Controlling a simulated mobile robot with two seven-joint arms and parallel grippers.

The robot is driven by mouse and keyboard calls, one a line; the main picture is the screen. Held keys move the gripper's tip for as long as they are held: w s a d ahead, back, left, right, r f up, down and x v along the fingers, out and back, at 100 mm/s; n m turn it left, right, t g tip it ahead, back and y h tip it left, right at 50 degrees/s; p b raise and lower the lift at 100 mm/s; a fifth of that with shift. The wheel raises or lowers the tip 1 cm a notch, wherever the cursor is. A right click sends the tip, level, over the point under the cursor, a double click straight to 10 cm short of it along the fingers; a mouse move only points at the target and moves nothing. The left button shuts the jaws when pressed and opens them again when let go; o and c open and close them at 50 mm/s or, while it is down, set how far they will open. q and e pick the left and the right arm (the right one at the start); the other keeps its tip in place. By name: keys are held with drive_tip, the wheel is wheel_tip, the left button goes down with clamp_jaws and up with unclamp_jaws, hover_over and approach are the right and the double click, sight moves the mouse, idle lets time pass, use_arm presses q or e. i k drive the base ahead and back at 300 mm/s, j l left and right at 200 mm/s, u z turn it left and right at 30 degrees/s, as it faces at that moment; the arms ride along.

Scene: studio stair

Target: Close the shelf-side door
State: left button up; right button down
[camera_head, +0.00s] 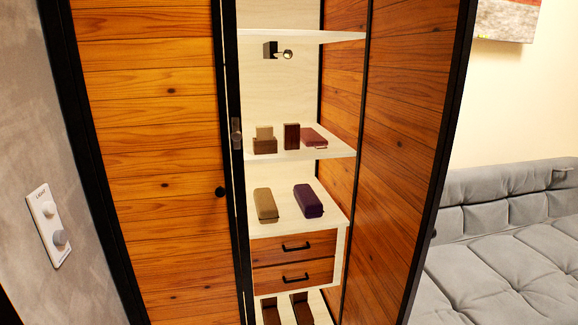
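A wardrobe with black frames and orange wood planks fills the middle of the head view. Its right door (410,110), on the side of the open shelves, stands open and swings out toward me at the right. White shelves (310,206) show between the two. Neither of my grippers is in view.
Shelves hold small boxes (291,137), an olive case (265,205) and a purple case (308,201). Two drawers (293,246) sit below. A grey sofa (510,230) stands right, behind the open door. A light switch panel (48,224) is on the left wall.

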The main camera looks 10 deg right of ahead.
sight(417, 57)
drive_tip(key=l+u, duration=0.15)
drive_tip(key=l, duration=0.6)
drive_tip(key=l+u, duration=0.1)
drive_tip(key=l, duration=0.65)
drive_tip(key=k+l+u, duration=0.15)
drive_tip(key=l, duration=0.6)
drive_tip(key=l+u, duration=0.1)
drive_tip(key=l, duration=0.65)
